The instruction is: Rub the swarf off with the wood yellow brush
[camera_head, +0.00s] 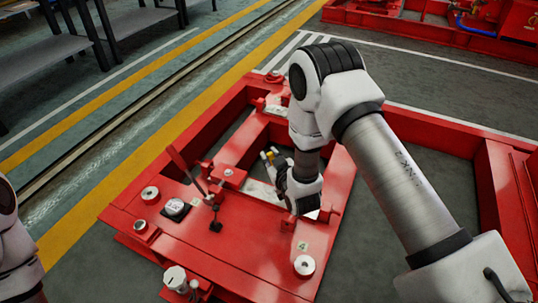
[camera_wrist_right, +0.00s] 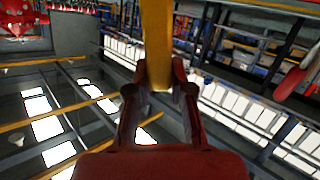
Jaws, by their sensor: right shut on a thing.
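My right gripper (camera_wrist_right: 159,88) is shut on the yellow brush (camera_wrist_right: 157,40). In the right wrist view the yellow wooden part stands between the two fingers and runs out of the top of the picture. In the head view only small yellow bits of the brush (camera_head: 270,154) show beside the dark gripper, over the red frame. The bristles cannot be made out. I cannot make out any swarf; my wrist hides part of the surface below. My left gripper is not in view; only a piece of my left arm shows at the left edge.
The red pumpset base frame (camera_head: 240,248) fills the middle, with a red lever (camera_head: 187,168), a white-topped knob (camera_head: 175,207) and several round fittings standing up from it. A pale flat surface (camera_head: 258,192) lies left of my wrist. Dark shelves (camera_head: 140,22) stand back left.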

